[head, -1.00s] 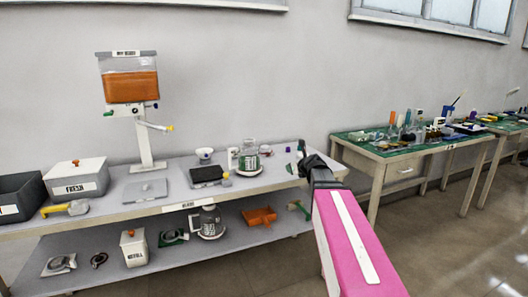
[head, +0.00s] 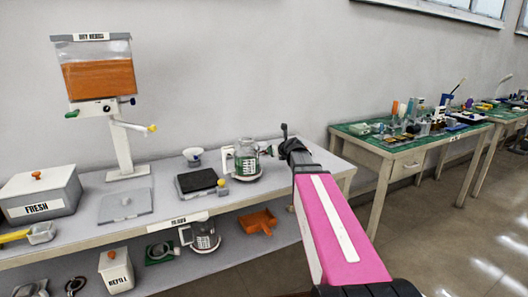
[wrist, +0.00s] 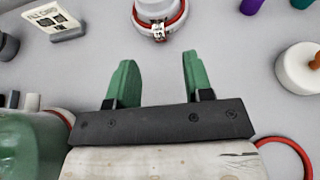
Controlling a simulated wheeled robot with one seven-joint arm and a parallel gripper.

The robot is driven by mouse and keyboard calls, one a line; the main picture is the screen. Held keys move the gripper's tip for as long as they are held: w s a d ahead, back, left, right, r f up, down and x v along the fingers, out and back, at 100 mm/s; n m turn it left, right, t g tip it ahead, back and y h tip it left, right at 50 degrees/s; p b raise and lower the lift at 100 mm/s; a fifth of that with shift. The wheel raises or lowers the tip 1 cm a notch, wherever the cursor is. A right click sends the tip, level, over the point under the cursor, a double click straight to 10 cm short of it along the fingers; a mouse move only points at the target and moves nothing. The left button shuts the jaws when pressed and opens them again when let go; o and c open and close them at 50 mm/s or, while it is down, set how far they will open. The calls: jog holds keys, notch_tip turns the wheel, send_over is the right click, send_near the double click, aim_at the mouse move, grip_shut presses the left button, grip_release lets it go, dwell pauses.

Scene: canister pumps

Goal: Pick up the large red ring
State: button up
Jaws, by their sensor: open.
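In the wrist view my gripper (wrist: 152,80) is open, its two green fingers apart with only grey surface between them. A red ring (wrist: 299,150) shows as a partial arc at the lower right, outside the fingers; the rest is cut off or hidden. A second red ring (wrist: 178,24) runs around the base of a white object (wrist: 155,8) with a small tag, beyond the fingertips. Some red also shows beside the green jar (wrist: 25,145) at the lower left. In the head view my gripper (head: 284,132) is over the shelf's right end, its fingers mostly hidden.
The jar (head: 246,156) stands near my gripper in the head view. A white lidded pot (wrist: 300,68) stands right of my fingers, and a card holder (wrist: 55,20) at the upper left. Another bench (head: 385,150) stands to the right.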

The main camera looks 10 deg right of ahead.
aim_at(268, 157)
jog(key=x, duration=0.8)
jog(key=shift+w+a, duration=0.1)
grip_shut()
